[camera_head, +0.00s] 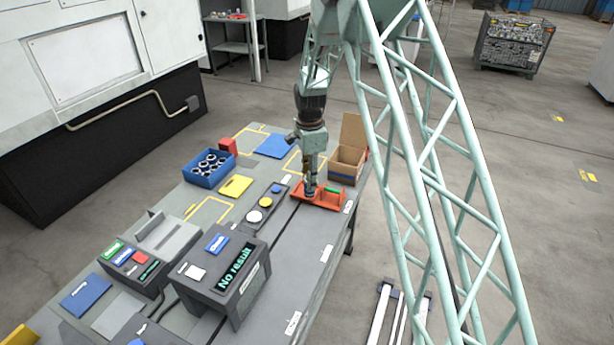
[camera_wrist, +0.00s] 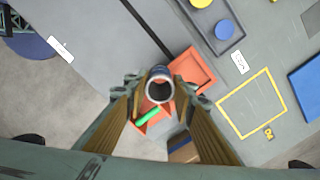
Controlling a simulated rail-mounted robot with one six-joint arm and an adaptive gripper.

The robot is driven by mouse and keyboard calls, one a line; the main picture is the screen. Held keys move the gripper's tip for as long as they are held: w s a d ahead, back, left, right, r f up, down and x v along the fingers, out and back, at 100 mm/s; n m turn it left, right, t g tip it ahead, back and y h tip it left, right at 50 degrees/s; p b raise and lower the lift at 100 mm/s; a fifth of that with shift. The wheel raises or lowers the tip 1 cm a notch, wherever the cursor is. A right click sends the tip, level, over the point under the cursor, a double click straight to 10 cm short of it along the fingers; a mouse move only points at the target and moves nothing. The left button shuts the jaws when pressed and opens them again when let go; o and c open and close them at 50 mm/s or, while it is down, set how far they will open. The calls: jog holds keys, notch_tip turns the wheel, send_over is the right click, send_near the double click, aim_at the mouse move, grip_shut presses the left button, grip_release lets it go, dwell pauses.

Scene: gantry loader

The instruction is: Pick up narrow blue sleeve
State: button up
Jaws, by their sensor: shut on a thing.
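My gripper (camera_head: 311,190) points down over the orange tray (camera_head: 329,203) on the grey bench. In the wrist view my gripper (camera_wrist: 162,95) has its two fingers closed around a narrow, round, hollow sleeve (camera_wrist: 160,88). I look down into its open end, with a pale rim and a dark bluish inside. The sleeve stands roughly upright between the fingertips. The orange tray (camera_wrist: 192,68) lies below it, with a green piece (camera_wrist: 148,117) in it. The sleeve's lower end is hidden, so I cannot tell whether it touches the tray.
An open cardboard box (camera_head: 348,157) stands just behind the tray. A blue bin (camera_head: 207,181) with several rings is to the left, near a yellow pad (camera_head: 235,186) and a blue mat (camera_head: 273,146). A display stand (camera_head: 227,273) reading "No result" rises at the front.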

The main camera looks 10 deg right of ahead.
jog(key=s, duration=0.9)
jog(key=shift+s+r, duration=0.3)
jog(key=shift+r, duration=0.15)
